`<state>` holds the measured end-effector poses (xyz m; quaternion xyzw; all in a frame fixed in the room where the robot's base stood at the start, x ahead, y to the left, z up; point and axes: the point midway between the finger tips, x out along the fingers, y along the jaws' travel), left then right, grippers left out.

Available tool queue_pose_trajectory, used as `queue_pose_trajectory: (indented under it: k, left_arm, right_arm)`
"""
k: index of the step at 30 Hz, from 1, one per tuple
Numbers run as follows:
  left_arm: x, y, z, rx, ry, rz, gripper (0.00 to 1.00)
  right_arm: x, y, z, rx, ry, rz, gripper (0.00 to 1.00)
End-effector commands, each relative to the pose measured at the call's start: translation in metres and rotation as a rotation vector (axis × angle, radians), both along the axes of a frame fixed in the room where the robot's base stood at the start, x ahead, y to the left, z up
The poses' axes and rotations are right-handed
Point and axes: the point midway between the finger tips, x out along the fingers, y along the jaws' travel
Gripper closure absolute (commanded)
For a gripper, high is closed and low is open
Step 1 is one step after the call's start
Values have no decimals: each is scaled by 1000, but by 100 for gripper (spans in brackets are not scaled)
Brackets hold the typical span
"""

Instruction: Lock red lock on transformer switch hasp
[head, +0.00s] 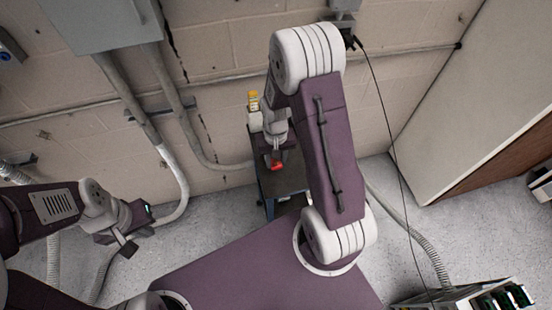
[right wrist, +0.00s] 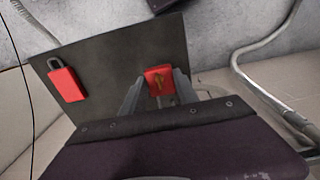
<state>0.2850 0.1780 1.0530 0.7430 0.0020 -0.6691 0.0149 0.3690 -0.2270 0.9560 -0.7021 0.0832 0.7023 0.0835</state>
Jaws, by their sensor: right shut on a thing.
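My right gripper (right wrist: 158,88) is shut on a red lock (right wrist: 160,78) with an orange-brown mark, held between its two grey fingers in front of a dark panel. The held red lock also shows in the head view (head: 277,166), below the right wrist. A second red lock (right wrist: 68,85) with a black shackle is at the left of the dark panel in the right wrist view, apart from the gripper. My left gripper (head: 128,248) hangs at the lower left, away from the locks; its finger gap is unclear. I cannot make out the switch hasp.
The dark panel (right wrist: 110,85) appears to be the top of a small stand (head: 282,182) by the wall. A grey box (head: 98,22) with conduits hangs at the upper left. A yellow item (head: 253,101) is by the wall. A white cabinet (head: 470,110) stands right.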

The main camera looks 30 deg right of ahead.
Motion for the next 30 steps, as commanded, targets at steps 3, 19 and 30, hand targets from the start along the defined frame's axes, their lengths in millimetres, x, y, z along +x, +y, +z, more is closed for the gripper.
queue_pose_trajectory:
  k: [3,19,30]
  left_arm:
    - [0,0,-9,0,0,0,100]
    - [0,0,-45,0,0,0,100]
    - [0,0,-44,0,0,0,100]
  right_arm:
    - [0,0,-10,0,0,0,100]
    - [0,0,-59,0,0,0,100]
    - [0,0,-58,0,0,0,39]
